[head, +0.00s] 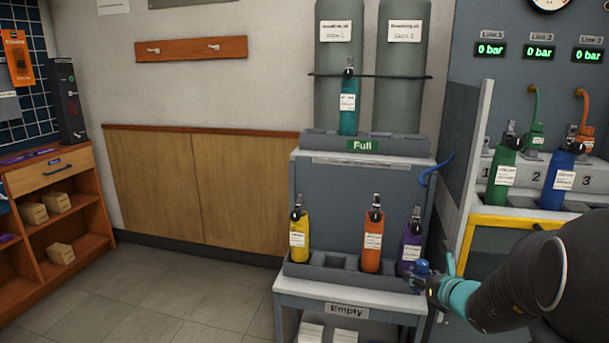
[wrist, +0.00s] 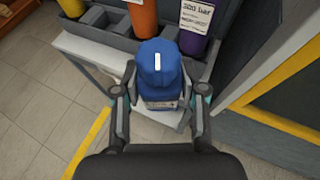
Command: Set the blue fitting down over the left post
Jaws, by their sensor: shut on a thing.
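The blue fitting (head: 422,268) is between the fingers of my gripper (head: 433,284), in front of the lower rack's right end. In the wrist view the blue fitting (wrist: 158,68) has a rounded top with a white mark, and my gripper (wrist: 160,100) is shut on its sides. The fitting is held clear of the rack. I cannot make out the left post in either view; the grey side panel (head: 462,160) covers part of the bench's left side.
A green bottle (head: 504,170) and a blue bottle (head: 559,175) stand in the bench at right. A green fitting (head: 535,136) and an orange fitting (head: 585,140) sit behind them. A curved blue hose (head: 436,170) shows beside the panel. The "Empty" rack (head: 330,277) holds yellow, orange and purple bottles.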

